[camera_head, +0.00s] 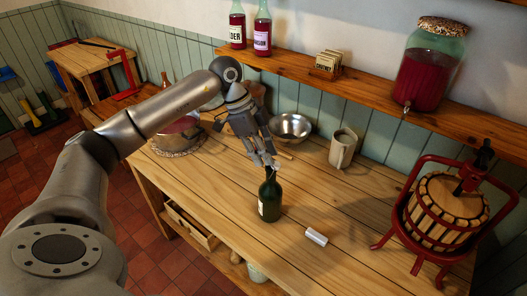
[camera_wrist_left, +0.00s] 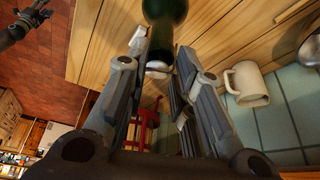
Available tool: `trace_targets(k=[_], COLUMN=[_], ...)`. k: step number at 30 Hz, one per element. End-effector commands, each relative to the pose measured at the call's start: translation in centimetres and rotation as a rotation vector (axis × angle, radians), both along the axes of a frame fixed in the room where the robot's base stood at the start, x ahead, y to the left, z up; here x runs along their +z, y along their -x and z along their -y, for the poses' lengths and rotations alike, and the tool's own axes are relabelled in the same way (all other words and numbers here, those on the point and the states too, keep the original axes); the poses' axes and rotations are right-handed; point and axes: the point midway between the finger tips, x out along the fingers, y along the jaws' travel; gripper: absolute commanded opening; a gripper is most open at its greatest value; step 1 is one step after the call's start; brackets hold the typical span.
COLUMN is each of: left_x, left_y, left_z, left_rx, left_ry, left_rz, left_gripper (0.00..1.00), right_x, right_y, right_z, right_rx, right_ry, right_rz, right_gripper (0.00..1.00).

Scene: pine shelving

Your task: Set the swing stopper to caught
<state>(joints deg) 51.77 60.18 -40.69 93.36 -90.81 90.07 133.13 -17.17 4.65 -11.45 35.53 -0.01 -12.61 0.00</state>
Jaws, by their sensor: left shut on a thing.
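A dark green bottle (camera_head: 270,199) with a pale label stands upright on the pine bench, and its neck and lower part also show in the left wrist view (camera_wrist_left: 165,12). A pale swing stopper (camera_wrist_left: 157,69) is at the bottle's mouth. My left gripper (camera_head: 264,162) is right above the bottle, its fingers (camera_wrist_left: 160,62) on either side of the stopper and shut on it. The wire of the stopper is too small and too hidden to make out. My right gripper (camera_wrist_left: 42,10) shows small and dark at the wrist view's upper left corner, apart from the bottle.
On the bench (camera_head: 215,215) are a white cylinder (camera_head: 316,236), a beige mug (camera_head: 342,148), a steel bowl (camera_head: 291,127) and a red-framed press (camera_head: 445,210). A shelf (camera_head: 350,88) behind holds bottles and a large jar (camera_head: 428,66).

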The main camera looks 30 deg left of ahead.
Motion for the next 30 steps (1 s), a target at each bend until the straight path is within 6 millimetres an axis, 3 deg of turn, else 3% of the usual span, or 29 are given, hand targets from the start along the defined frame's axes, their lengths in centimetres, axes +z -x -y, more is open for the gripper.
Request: trace_targets(k=[7, 16, 30], left_x=[-0.5, -1.4, -1.2], left_y=[0.2, 0.7, 0.8], left_z=[-0.5, -2.0, -2.3], left_rx=[0.004, 0.004, 0.001], left_ry=[0.044, 0.254, 0.332], left_rz=[0.01, 0.077, 0.108], left_gripper=[0.0, 0.0, 0.0], right_x=[-0.8, -3.0, -3.3], right_y=[0.0, 0.0, 0.0], right_z=[-0.2, -0.2, -0.2], right_rx=[-0.001, -0.001, -0.001], right_ry=[-0.002, -0.002, -0.002], right_rz=[0.0, 0.0, 0.0], right_gripper=[0.49, 0.49, 0.49])
